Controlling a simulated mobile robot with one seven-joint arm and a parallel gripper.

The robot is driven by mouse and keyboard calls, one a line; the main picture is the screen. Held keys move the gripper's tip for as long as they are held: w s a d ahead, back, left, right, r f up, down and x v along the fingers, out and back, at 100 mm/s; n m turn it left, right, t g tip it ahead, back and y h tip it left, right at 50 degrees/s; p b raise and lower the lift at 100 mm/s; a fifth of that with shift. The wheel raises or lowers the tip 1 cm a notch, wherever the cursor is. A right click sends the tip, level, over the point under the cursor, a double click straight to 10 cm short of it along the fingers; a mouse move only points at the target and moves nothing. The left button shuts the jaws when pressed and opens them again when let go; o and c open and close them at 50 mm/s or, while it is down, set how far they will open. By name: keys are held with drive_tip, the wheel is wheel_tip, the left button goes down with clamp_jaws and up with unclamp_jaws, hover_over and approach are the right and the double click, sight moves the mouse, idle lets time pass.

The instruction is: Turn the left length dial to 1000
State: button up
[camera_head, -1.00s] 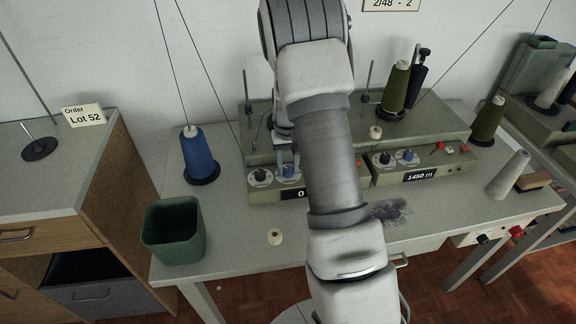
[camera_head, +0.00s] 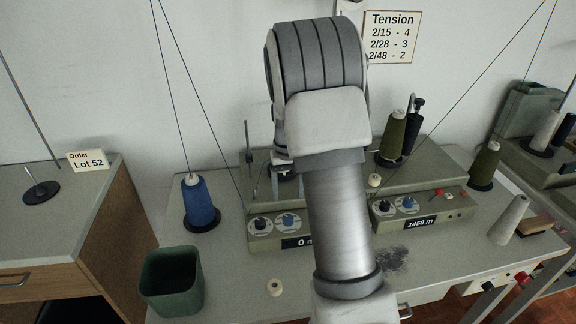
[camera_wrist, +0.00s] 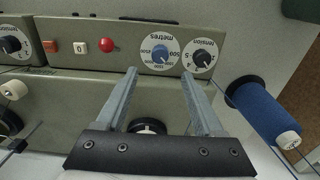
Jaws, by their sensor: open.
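The left length dial (camera_head: 290,221) is a blue knob on a white disc on the front of the left winding unit. In the wrist view the dial (camera_wrist: 160,55) appears upside down, marked "metres", just beyond and between my fingertips. Its exact setting is too small to read. The display (camera_head: 302,242) below it reads 0 m. My gripper (camera_wrist: 160,73) is open and empty, with its fingers apart and not touching the dial. In the head view it is mostly hidden behind my arm. The black tension dial (camera_wrist: 201,57) sits beside the blue one.
A red button (camera_wrist: 107,45) is on the same panel. A blue yarn cone (camera_head: 200,201) stands left of the unit, a green bin (camera_head: 172,281) in front. The right unit (camera_head: 425,215) reads 1450 m. A tension card (camera_head: 391,37) hangs on the wall.

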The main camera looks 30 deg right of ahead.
wheel_tip(320, 180, up, 8)
drive_tip(key=shift+r+p, duration=0.2)
drive_tip(key=shift+p, duration=0.15)
drive_tip(key=s+a+r+n+t, duration=0.1)
drive_tip(key=s+a+r+t, duration=0.2)
drive_tip(key=s+a+r, duration=0.65)
drive_tip(key=s+a+r+n+t, duration=0.1)
drive_tip(key=s+a, duration=0.1)
drive_tip(key=s, duration=0.6)
drive_tip(key=s+a+r+n+t+p, duration=0.1)
drive_tip(key=s+a, duration=0.2)
drive_tip(key=s, duration=0.4)
drive_tip(key=shift+s+r+t, duration=0.3)
drive_tip(key=shift+s+r, duration=0.05)
drive_tip(key=c, duration=0.3)
drive_tip(key=shift+d, duration=0.1)
